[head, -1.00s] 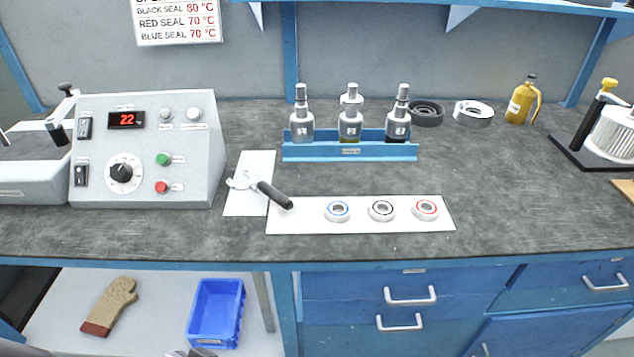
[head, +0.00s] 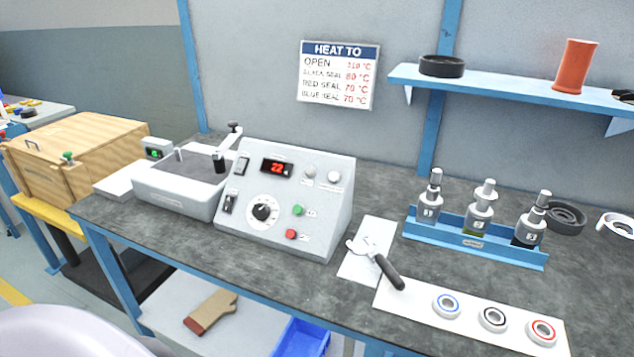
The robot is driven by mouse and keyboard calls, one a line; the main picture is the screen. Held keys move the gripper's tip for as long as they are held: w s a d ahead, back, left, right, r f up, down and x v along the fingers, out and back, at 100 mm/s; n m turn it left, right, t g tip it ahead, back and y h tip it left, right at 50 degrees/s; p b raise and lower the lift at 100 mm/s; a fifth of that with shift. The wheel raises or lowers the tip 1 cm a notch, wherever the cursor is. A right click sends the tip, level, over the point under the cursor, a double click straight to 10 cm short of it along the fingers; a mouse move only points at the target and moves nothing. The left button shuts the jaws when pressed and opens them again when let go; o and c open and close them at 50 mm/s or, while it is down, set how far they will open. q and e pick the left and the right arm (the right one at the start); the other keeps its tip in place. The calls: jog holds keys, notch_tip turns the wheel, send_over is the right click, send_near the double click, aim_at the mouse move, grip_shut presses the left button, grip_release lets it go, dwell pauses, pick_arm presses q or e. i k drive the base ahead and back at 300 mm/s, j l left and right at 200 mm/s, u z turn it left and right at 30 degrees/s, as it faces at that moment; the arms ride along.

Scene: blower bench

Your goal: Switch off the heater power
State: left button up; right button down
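The grey control box (head: 325,215) stands on the bench left of centre in the head view. Its sloped face has an upper black rocker switch (head: 242,165) and a lower black rocker switch (head: 229,202) along the left edge. Their labels and positions are too small to read. A red display (head: 277,166) is lit and seems to read 22. Below it are a black dial (head: 262,211), a green button (head: 298,210) and a red button (head: 291,234). Two round pale lamps (head: 310,172) look unlit. Neither gripper is in view.
A grey basin unit (head: 170,195) adjoins the box on the left. A wrench-like tool (head: 375,263) lies right of it, near a white strip (head: 420,302) with three ringed seals. A blue bottle rack (head: 475,245) stands behind. A wooden crate (head: 80,155) is far left.

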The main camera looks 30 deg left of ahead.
aim_at(228, 203)
jog(key=u, duration=1.25)
